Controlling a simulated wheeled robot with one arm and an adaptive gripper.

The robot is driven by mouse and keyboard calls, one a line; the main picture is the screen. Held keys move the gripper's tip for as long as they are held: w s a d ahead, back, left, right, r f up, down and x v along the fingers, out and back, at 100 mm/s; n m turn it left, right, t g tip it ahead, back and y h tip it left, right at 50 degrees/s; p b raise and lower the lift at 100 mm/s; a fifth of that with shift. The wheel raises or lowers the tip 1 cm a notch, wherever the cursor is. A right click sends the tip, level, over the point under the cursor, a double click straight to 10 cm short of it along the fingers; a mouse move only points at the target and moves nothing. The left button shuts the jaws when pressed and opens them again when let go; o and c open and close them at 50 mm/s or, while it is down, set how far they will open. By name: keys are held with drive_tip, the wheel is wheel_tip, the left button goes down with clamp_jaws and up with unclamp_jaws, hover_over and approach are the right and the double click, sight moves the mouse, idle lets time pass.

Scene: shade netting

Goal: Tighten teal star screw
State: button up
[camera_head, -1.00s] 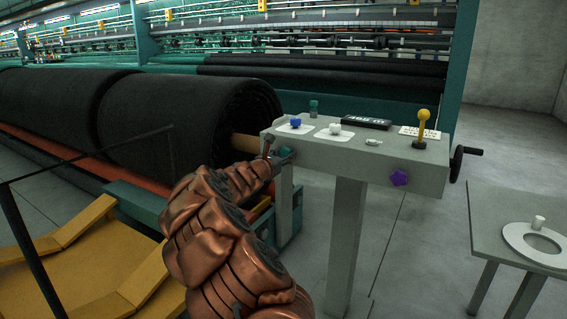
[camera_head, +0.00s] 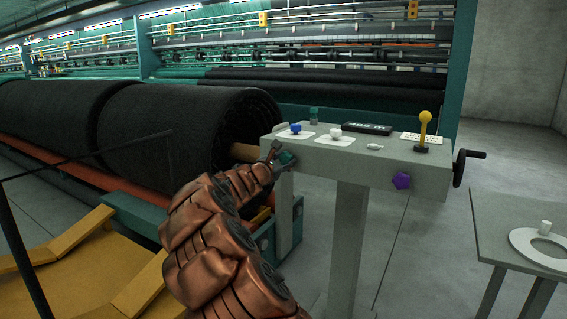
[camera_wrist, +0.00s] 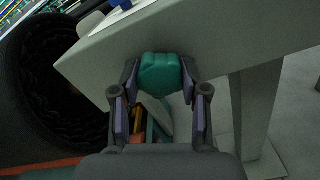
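The teal star screw (camera_head: 287,158) sits on the left part of the front face of the grey console (camera_head: 330,165). In the wrist view the teal star screw (camera_wrist: 161,74) is a faceted teal knob between my two fingertips. My gripper (camera_wrist: 160,82) has one finger on each side of it, with the tips against its sides, so it looks shut on the screw. In the head view my gripper (camera_head: 281,157) is at the console's left end and partly covers the screw.
A purple star screw (camera_head: 401,180) is on the console's front face at right. Blue (camera_head: 295,129) and white (camera_head: 335,133) knobs, a yellow-topped lever (camera_head: 424,130) and a side crank (camera_head: 468,160) are nearby. A large black roll (camera_head: 195,120) lies close left of my arm.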

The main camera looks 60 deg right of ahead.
sight(284, 160)
drive_tip(key=o, duration=0.4)
drive_tip(key=shift+a, duration=0.1)
drive_tip(key=shift+s+a, duration=0.1)
drive_tip(key=shift+a, duration=1.35)
